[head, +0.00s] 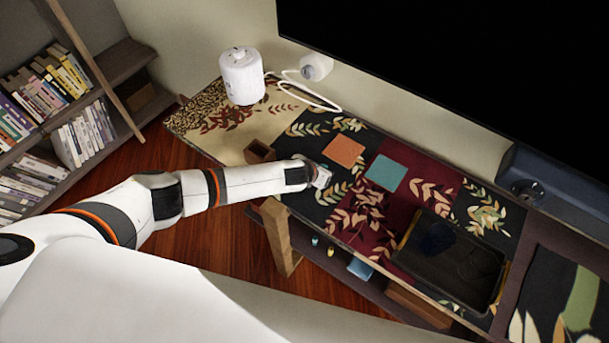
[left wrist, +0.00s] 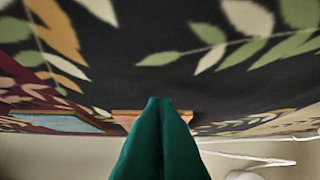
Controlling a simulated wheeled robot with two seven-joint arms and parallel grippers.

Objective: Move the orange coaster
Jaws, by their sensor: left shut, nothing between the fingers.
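The orange coaster (head: 344,151) lies flat on the patterned cloth of the long, low shelf. In the left wrist view the orange coaster (left wrist: 124,117) is partly hidden behind my fingers. My left gripper (head: 323,176) is just in front of and to the left of the coaster, low over the dark cloth. Its green fingers (left wrist: 161,100) are together, with nothing between them. They point toward the coaster, but I cannot tell whether they touch it. My right gripper is not in view.
A teal coaster (head: 385,173) lies right of the orange one. A black tray (head: 440,268) sits further right. A small brown box (head: 259,151) is left of my gripper. A white cylinder (head: 241,77) with a cable stands at the back left. A dark screen hangs behind.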

